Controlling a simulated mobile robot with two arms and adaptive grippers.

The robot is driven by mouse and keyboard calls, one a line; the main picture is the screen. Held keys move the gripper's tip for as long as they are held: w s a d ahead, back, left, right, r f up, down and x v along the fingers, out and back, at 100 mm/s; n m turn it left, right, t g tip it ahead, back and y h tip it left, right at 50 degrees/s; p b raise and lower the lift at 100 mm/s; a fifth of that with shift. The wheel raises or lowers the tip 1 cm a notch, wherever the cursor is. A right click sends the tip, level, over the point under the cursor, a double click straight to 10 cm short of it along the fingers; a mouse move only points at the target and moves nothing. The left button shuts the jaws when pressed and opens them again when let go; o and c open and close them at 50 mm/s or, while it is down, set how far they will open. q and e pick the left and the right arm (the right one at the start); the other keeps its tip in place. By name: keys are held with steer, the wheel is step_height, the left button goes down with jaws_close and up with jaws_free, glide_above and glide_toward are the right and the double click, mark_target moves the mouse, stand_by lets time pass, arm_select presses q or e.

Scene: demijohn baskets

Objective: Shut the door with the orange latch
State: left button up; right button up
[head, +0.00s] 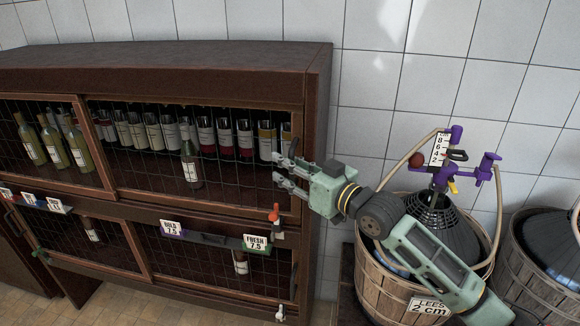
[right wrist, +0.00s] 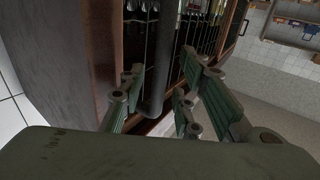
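The dark wooden cabinet has a wire-mesh door (head: 240,186) at its upper right, with bottles behind the mesh. The orange latch (head: 274,214) sits at this door's lower right corner. A dark upright handle (head: 286,138) is near the door's right edge; it also shows in the right wrist view (right wrist: 160,70). My right gripper (head: 281,174) is open in front of the door's right edge, above the latch. In the right wrist view the handle stands between the parted fingers (right wrist: 155,105). I cannot tell whether the door is slightly ajar. My left gripper is out of view.
A lower mesh door (head: 215,268) has a white latch (head: 280,313). Small label cards (head: 256,243) stand on the ledge between the rows. At right, a basketed demijohn (head: 375,285) with purple fittings stands close to my right arm. A second basket (head: 535,290) is beyond it.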

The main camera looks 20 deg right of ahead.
steer(key=shift+s, duration=0.1)
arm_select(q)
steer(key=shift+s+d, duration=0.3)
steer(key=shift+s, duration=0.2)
arm_select(e)
steer(key=v, duration=1.2)
